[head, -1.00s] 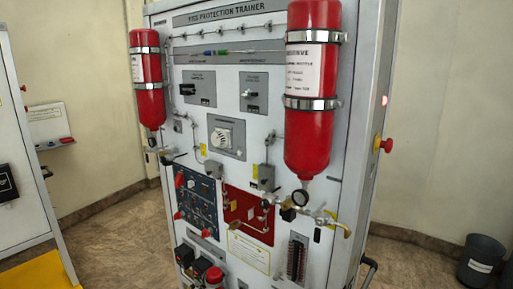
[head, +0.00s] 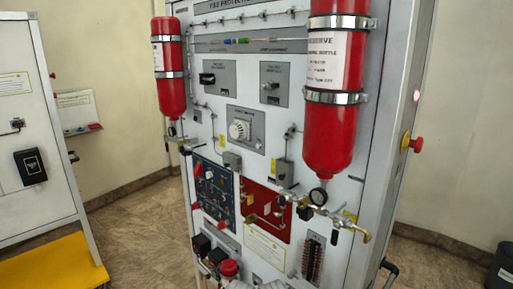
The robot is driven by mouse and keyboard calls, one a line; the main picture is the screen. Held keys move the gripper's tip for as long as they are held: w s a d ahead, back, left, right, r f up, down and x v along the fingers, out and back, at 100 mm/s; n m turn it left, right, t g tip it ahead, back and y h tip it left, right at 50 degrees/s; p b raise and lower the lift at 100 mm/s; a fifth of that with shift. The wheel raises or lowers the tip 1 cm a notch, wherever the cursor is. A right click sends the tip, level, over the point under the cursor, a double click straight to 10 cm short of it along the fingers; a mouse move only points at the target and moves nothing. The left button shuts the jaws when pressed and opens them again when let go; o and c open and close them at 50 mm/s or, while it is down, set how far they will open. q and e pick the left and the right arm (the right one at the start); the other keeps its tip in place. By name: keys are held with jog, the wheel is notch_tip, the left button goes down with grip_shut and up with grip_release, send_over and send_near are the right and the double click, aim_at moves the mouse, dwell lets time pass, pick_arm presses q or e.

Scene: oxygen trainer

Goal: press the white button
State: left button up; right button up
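The white-grey trainer cabinet (head: 222,185) fills the middle of the head view. A small round, pale, pinkish button or lamp (head: 417,122) glows on its right side face. A red mushroom knob (head: 416,145) sticks out just below it. On the front panel, a round white knob or dial (head: 239,130) sits on a grey plate. I cannot tell for certain which of these is the white button. Neither of my grippers can be made out in this view.
A large red bottle (head: 330,125) and a smaller one (head: 170,92) hang on the panel. Brass fittings (head: 335,215) stick out below the large one. Another white cabinet (head: 35,140) with a yellow base (head: 50,262) stands left. A dark bin (head: 502,268) stands right.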

grip_shut()
dwell(1.4)
